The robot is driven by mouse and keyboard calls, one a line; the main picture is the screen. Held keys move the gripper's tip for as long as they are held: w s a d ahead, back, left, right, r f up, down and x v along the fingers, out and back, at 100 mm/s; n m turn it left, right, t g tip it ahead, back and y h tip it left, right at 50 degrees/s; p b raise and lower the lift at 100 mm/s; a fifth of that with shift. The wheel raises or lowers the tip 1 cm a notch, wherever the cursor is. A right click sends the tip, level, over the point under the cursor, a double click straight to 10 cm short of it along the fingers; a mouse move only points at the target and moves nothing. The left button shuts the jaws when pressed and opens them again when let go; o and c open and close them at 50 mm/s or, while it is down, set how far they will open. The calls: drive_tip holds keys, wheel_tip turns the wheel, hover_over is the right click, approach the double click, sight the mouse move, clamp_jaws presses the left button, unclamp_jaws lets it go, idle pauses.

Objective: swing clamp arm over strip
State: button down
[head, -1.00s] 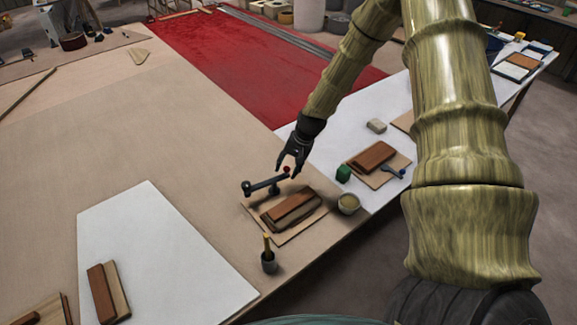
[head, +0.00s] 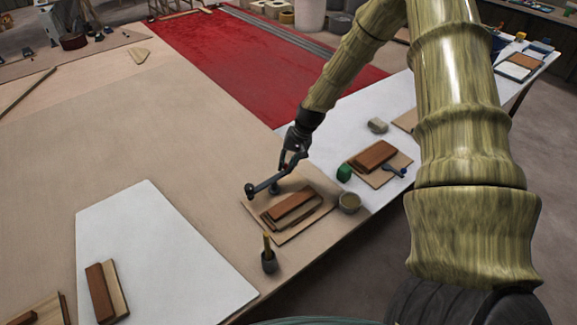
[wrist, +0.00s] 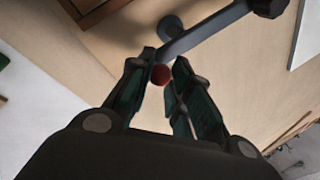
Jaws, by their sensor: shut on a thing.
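The clamp arm (head: 266,185) is a dark grey bar on a short round post (head: 283,188), with a dark pad (head: 250,190) at its left end. In the wrist view the bar (wrist: 208,28) runs up to the right, and its red ball knob (wrist: 161,75) sits between my fingertips. My gripper (head: 289,163) is shut on the knob end of the arm. The strip (head: 293,205) is a reddish-brown wooden piece lying on paler pieces on a thin board (head: 268,229), in front of and right of the post. The arm's pad end points left, away from the strip.
Another board (head: 372,178) holds a brown block and a blue tool.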

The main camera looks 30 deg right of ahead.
drive_tip(key=w+a+n+g+b, duration=0.5)
drive_tip(key=n, duration=1.2)
drive_tip(key=shift+w+a+h+b, duration=0.25)
drive_tip(key=shift+h+b, duration=0.05)
drive_tip(key=shift+n, duration=0.3)
drive_tip(key=c, duration=1.3)
unclamp_jaws()
drive_tip(key=shift+a, duration=0.1)
drive_tip(key=shift+r, duration=0.15)
drive_tip(key=v, duration=1.1)
drive_tip(key=shift+w+r, duration=0.25)
drive_tip(key=shift+r, duration=0.05)
